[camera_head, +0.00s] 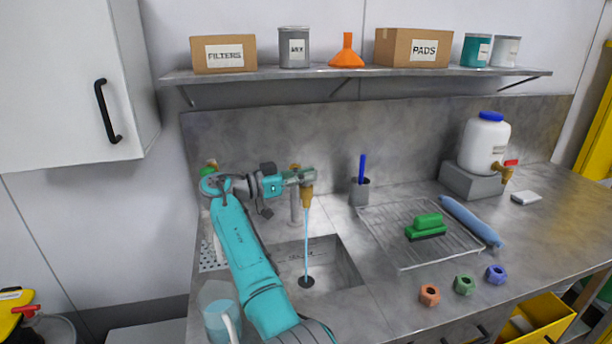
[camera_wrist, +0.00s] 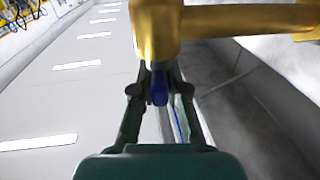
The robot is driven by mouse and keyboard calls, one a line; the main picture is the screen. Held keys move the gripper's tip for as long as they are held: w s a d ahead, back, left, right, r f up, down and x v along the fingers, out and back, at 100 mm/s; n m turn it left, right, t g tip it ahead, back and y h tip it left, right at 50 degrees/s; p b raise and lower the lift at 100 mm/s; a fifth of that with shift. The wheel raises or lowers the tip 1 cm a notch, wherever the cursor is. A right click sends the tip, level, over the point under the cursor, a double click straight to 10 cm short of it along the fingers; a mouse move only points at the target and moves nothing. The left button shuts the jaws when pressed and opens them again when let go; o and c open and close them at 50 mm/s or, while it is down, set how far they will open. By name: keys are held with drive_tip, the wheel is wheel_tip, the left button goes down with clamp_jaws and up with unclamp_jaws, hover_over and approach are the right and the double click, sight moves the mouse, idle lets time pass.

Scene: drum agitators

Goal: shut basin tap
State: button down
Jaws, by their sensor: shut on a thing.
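The basin tap (camera_head: 307,194) is brass-coloured and stands behind the sink basin (camera_head: 340,262). A thin blue stream of water (camera_head: 307,240) runs from its spout down to the drain. My gripper (camera_head: 300,176) is at the top of the tap, reaching in from the left. In the wrist view the brass tap body (camera_wrist: 155,35) fills the top middle. A small blue handle (camera_wrist: 159,88) sits between the fingers of my gripper (camera_wrist: 160,90), which are closed on it. The handle is hidden by my gripper in the head view.
A drying rack (camera_head: 400,255) with a green brush (camera_head: 426,226) lies right of the basin, beside a blue rolled item (camera_head: 470,220). A cup with a blue pen-like thing (camera_head: 360,190) stands near the tap. A shelf (camera_head: 350,73) with boxes hangs above. A jug (camera_head: 220,318) stands front left.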

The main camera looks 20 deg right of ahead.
drive_tip(key=shift+f+m+g, duration=0.15)
drive_tip(key=shift+m+g, duration=0.85)
drive_tip(key=shift+g, duration=0.6)
drive_tip(key=c, duration=1.2)
unclamp_jaws()
wheel_tip(320, 180, up, 10)
drive_tip(key=shift+r, duration=0.1)
drive_tip(key=shift+s, duration=0.1)
